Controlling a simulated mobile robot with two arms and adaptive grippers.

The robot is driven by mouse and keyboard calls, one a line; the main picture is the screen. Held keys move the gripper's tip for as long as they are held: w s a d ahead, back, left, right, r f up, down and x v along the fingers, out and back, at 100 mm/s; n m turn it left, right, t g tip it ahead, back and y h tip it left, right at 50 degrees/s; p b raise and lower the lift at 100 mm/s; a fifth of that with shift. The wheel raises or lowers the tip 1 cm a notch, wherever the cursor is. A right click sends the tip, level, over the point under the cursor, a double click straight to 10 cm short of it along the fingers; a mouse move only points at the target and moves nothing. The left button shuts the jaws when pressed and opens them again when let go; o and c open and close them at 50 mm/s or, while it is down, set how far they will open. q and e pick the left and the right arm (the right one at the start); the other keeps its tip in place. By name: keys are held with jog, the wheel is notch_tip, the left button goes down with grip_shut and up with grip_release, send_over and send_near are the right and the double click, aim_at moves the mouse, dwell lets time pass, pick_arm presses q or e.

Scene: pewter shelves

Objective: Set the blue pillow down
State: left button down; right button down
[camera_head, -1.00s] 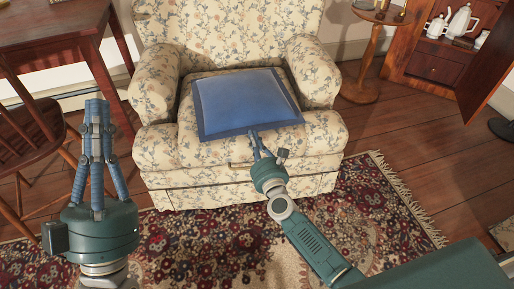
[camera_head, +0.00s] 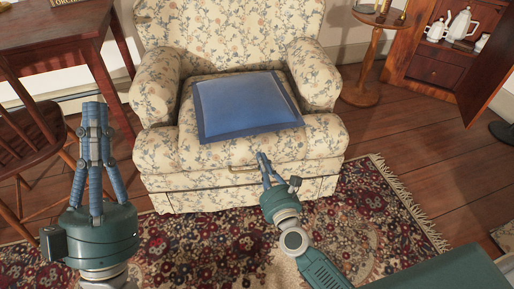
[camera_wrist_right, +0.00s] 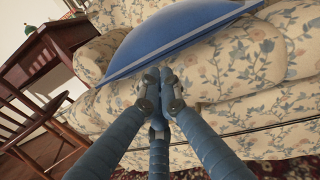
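The blue pillow (camera_head: 243,104) lies on the seat cushion of the floral armchair (camera_head: 240,181), with its front edge near the seat's front. My right gripper (camera_head: 264,159) is in front of the chair, below and apart from the pillow's front edge in the head view. In the right wrist view the pillow (camera_wrist_right: 172,36) is beyond the fingertips, and the gripper's (camera_wrist_right: 158,75) fingers come together with nothing seen between them. My left gripper (camera_head: 97,106) is upright at the left, away from the pillow, its fingers drawn together and empty.
A wooden table (camera_head: 55,32) and a wooden chair (camera_head: 30,135) stand at the left. A small round side table (camera_head: 362,88) and an open cabinet (camera_head: 437,70) with white pots stand at the right. A patterned rug (camera_head: 365,220) covers the floor in front.

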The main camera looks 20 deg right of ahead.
jog(key=shift+s, duration=1.6)
